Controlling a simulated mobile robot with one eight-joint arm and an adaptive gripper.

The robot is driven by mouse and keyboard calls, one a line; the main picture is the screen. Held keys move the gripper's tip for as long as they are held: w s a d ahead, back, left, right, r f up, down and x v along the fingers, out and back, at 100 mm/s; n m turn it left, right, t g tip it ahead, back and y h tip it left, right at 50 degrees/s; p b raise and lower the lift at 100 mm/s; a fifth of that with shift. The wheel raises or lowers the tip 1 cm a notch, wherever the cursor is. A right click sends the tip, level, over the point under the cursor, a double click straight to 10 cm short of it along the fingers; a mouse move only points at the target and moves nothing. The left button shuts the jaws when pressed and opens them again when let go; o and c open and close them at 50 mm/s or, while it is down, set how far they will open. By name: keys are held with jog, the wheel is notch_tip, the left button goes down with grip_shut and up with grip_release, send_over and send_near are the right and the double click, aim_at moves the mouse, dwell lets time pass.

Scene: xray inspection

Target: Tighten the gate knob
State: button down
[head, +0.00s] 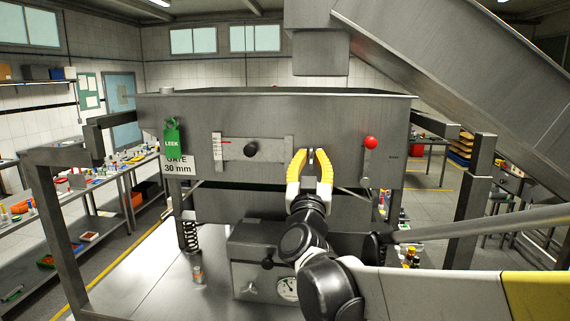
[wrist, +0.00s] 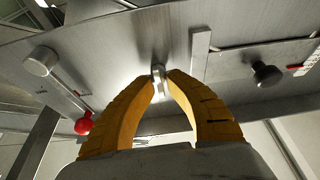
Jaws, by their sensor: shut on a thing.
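My gripper (head: 311,153) is at the front panel of the grey metal hopper (head: 350,112), right of the gate slide plate (head: 272,149). In the wrist view my yellow fingers (wrist: 163,78) are shut on a small metal knob (wrist: 158,72), the gate knob, at the panel. Its far part shows between the fingertips; the fingers hide its sides, and in the head view they mostly cover it. A black round handle (head: 251,149) sits on the slide plate and also shows in the wrist view (wrist: 267,74). A scale with a red mark (head: 222,143) is at the plate's left.
A red ball lever (head: 370,143) stands close right of my gripper. A green LEEK tag (head: 172,139) hangs left above a "GATE 30 mm" label (head: 177,165). Below is a grey box with a dial (head: 287,287). Frame posts and a slanted chute surround the hopper.

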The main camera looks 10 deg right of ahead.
jog(key=m+g+h, duration=0.1)
jog(key=m+h, duration=0.1)
jog(key=m, duration=0.2)
jog(key=m+g+h+b, duration=0.1)
jog(key=m+h, duration=0.1)
jog(key=m, duration=0.2)
jog(key=m+g, duration=0.1)
jog(key=m, duration=0.2)
jog(key=m+g+h, duration=0.1)
jog(key=m+g, duration=0.1)
jog(key=m, duration=0.2)
jog(key=shift+d+h, duration=0.15)
jog(key=shift+h, duration=0.15)
jog(key=m+g, duration=0.1)
jog(key=m, duration=0.4)
jog(key=shift+g+p, duration=0.4)
jog(key=shift+m+g+p, duration=0.3)
jog(key=shift+m+g, duration=0.2)
jog(key=shift+m, duration=0.9)
jog(key=c, duration=1.7)
grip_release()
jog(key=shift+o, duration=0.6)
jog(key=shift+d+f, duration=0.1)
jog(key=shift+f, duration=0.05)
